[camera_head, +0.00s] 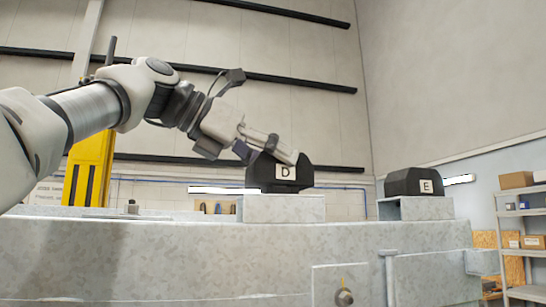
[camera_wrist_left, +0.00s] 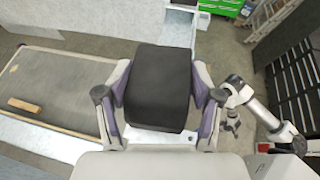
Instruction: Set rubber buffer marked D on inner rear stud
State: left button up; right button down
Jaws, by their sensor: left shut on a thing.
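The black rubber buffer with a white D label (camera_head: 286,173) is in the head view, upright, at the top of a grey raised block (camera_head: 284,209) on the trailer frame. My left gripper (camera_head: 268,152) comes down on it from the upper left and is shut on it. In the left wrist view, the buffer (camera_wrist_left: 158,88) fills the space between the two purple-grey fingers. I cannot tell whether its base touches the block. No stud under it shows; the buffer hides that spot. What looks like my right arm (camera_wrist_left: 238,92) shows at the right in the left wrist view; its jaw state is unclear.
A second black buffer marked E (camera_head: 412,182) sits on another raised block (camera_head: 428,208) to the right. The long grey frame beam (camera_head: 180,250) runs across the front. A yellow post (camera_head: 90,168) stands at left, and shelves with boxes (camera_head: 520,212) at right.

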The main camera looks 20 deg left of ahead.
pick_arm(q)
jog(key=o, duration=1.8)
jog(key=shift+c, duration=0.2)
jog(key=shift+f, duration=0.1)
